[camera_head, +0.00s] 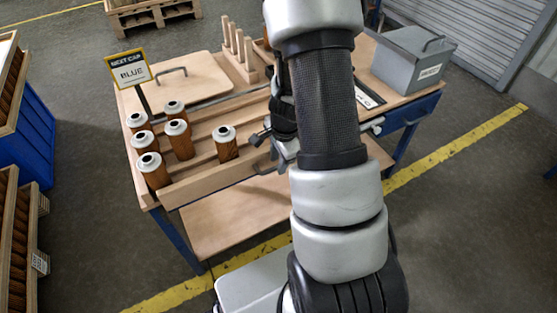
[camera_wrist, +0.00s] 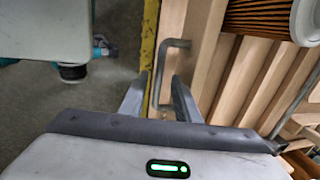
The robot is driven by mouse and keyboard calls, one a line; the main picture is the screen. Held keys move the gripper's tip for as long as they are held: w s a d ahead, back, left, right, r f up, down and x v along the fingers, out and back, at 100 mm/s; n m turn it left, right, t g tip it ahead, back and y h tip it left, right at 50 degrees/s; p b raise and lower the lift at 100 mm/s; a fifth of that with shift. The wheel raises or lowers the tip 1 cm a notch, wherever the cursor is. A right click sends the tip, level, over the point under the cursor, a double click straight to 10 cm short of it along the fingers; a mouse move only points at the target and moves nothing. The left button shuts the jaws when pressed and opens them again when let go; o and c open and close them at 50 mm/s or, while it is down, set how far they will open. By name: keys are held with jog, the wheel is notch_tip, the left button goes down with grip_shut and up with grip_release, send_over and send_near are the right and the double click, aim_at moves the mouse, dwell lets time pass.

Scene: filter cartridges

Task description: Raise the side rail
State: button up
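The side rail (camera_head: 215,178) is a long pale wooden board along the near edge of the bench. I cannot tell its exact tilt. Its grey bent-bar handle (camera_wrist: 162,72) shows in the wrist view, near the rail's wooden face (camera_wrist: 172,25). My gripper (camera_wrist: 157,85) is open, with one finger on each side of the handle's lower part in that view. I cannot tell whether the fingers touch it. In the head view my gripper (camera_head: 272,145) is at the rail's right part, largely hidden by my arm.
Several filter cartridges (camera_head: 180,143) stand behind the rail. A wooden panel with a handle (camera_head: 180,80), upright pegs (camera_head: 238,45) and a grey box (camera_head: 412,60) are on the bench. A yellow line (camera_head: 455,148) crosses the floor.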

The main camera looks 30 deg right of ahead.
jog(key=s+r+p, duration=0.3)
jog(key=r+p, duration=0.2)
jog(key=r, duration=1.2)
jog(key=shift+p, duration=0.4)
jog(key=shift+s, duration=0.1)
